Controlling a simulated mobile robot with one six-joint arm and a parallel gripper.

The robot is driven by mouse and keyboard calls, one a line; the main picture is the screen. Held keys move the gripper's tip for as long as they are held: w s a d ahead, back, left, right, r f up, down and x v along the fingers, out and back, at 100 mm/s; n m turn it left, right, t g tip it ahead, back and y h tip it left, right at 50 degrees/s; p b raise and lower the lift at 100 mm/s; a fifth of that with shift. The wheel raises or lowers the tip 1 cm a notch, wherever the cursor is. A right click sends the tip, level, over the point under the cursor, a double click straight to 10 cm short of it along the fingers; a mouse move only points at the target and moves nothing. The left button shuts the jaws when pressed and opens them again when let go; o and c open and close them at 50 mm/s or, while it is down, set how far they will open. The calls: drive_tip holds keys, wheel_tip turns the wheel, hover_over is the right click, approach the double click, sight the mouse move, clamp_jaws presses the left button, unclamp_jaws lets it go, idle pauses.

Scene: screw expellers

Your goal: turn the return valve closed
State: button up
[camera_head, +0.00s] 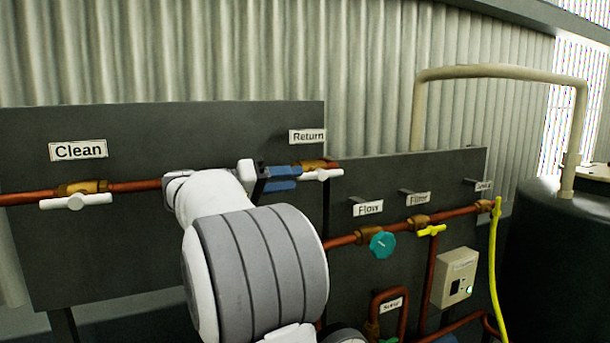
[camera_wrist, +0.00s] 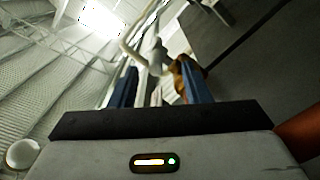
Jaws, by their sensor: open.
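The return valve has a brass body (camera_head: 316,164) on the copper pipe, under the "Return" label (camera_head: 307,136). Its white handle (camera_head: 323,175) points sideways, roughly along the pipe, with its left part hidden by my fingers. My gripper (camera_head: 296,177) is open at the left of the handle, its blue fingers pointing right towards it. In the wrist view my gripper (camera_wrist: 160,78) shows two parted blue fingers, with the white handle (camera_wrist: 156,58) in line with the gap and the brass body (camera_wrist: 184,72) beside the right finger. I cannot tell whether the fingers touch the handle.
The "Clean" valve (camera_head: 76,202) is on the same pipe at left. A teal flow valve (camera_head: 382,244), a yellow-handled filter valve (camera_head: 431,231) and a switch box (camera_head: 454,278) are on the lower right panel. A dark tank (camera_head: 560,260) stands at far right.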

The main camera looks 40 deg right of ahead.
sight(317, 175)
drive_tip(key=p+x, duration=0.1)
drive_tip(key=x, duration=0.6)
drive_tip(key=shift+p, duration=0.35)
drive_tip(key=shift+c, duration=0.2)
drive_tip(key=c, duration=0.8)
drive_tip(key=shift+w+a+r, duration=0.1)
drive_tip(key=shift+c, duration=0.3)
